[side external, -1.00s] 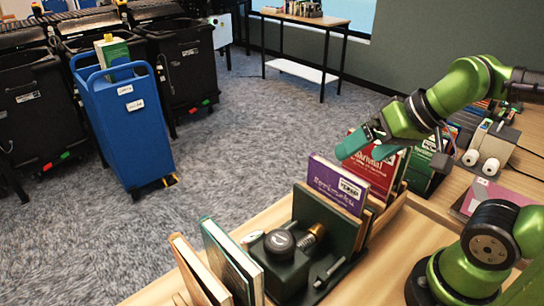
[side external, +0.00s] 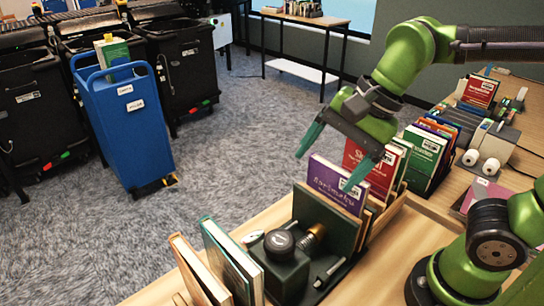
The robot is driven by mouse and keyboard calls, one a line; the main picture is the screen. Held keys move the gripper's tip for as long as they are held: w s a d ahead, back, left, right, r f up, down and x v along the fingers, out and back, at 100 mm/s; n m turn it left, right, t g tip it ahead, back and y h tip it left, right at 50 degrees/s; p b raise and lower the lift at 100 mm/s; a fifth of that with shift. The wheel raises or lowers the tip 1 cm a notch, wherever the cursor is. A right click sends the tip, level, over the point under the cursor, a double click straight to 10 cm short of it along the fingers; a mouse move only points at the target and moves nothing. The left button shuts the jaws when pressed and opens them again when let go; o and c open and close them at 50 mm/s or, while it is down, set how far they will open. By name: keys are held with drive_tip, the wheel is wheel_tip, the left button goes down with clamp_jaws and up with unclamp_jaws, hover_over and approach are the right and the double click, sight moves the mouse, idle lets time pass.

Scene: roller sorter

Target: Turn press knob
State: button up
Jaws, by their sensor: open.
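The press (side external: 288,268) is a dark green device on the wooden bench at the lower middle. A round black knob (side external: 279,241) sits on its top, with a brass threaded part (side external: 312,236) beside it and a grey metal lever (side external: 330,272) on its right. My gripper (side external: 328,165) is open and empty, its teal fingers pointing down to the left. In the picture it is above and right of the knob, over the standing books, apart from the press.
A purple book (side external: 337,187) and a red book (side external: 370,168) stand just behind the press. A green-edged book (side external: 232,262) stands at its left. A blue bin (side external: 128,125) stands on the floor.

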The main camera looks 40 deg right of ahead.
drive_tip(key=a+m, duration=0.2)
drive_tip(key=m, duration=0.3)
drive_tip(key=m+g, duration=0.1)
drive_tip(key=m, duration=0.4)
approach(281, 239)
drive_tip(key=x, duration=0.8)
drive_tip(key=shift+w+a+f, duration=0.1)
drive_tip(key=shift+a+f, duration=0.05)
drive_tip(key=shift+f, duration=0.25)
drive_tip(key=c, duration=1)
drive_tip(key=shift+c, duration=0.2)
drive_tip(key=shift+g, duration=0.3)
